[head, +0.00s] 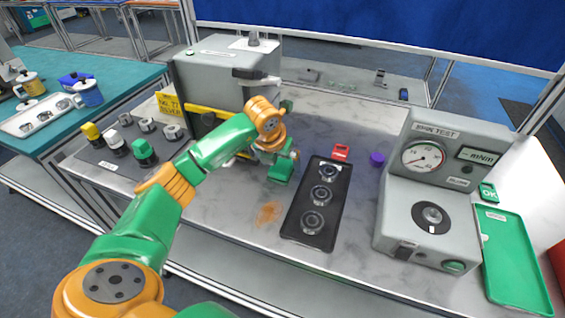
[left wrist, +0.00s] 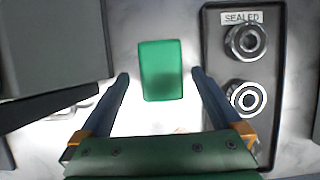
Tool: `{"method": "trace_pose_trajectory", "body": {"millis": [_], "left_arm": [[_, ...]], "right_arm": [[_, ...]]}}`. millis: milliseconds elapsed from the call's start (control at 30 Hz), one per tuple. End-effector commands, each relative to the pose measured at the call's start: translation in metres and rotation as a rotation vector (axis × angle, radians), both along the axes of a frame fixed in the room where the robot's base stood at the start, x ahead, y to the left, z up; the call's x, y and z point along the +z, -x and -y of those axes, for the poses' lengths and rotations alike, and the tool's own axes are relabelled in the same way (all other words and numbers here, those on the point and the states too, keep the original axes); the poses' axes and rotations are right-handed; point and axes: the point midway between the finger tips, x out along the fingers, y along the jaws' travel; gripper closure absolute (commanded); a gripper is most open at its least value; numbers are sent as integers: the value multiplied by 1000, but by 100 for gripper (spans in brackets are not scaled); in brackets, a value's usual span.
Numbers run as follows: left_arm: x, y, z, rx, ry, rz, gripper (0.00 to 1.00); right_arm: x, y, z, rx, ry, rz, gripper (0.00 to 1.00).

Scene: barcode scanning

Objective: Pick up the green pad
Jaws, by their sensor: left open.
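The green pad (left wrist: 161,70) is a small rectangle lying flat on the grey worktop in the left wrist view. It is just left of the black tray and clear of it. My left gripper (left wrist: 159,73) is open, with one blue finger on each side of the pad in the picture and a visible gap to both. A shadow falls on the pad's lower part. In the head view my left gripper (head: 280,162) is over the worktop left of the tray; I cannot tell the pad from the green gripper parts there. My right gripper is not in view.
The black tray (head: 296,236) holds several round metal parts. A grey box machine (head: 210,80) stands behind my left arm, and a gauge tester (head: 392,215) stands right. A red item (head: 341,152) and a purple cap (head: 377,159) lie behind the tray. A green tray (head: 515,265) is far right.

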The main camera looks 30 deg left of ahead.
Motion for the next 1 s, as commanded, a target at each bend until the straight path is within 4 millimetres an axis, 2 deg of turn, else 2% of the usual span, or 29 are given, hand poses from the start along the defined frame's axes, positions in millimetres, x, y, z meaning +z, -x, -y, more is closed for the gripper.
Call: {"method": "trace_pose_trajectory", "body": {"millis": [100,267,367,600,867,1000], "left_arm": [[-9,-3,-1,-1,0,-1,0],[-10,-3,-1,-1,0,0,0],[-10,-3,-1,-1,0,0,24],[-9,-3,-1,-1,-1,1,89],[-6,-4,0,-1,0,2,91],[12,-4,0,-2,0,7,91]], "right_arm": [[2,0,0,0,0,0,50],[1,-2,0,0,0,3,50],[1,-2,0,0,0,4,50],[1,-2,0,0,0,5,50],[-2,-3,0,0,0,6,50],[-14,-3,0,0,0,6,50]]}}
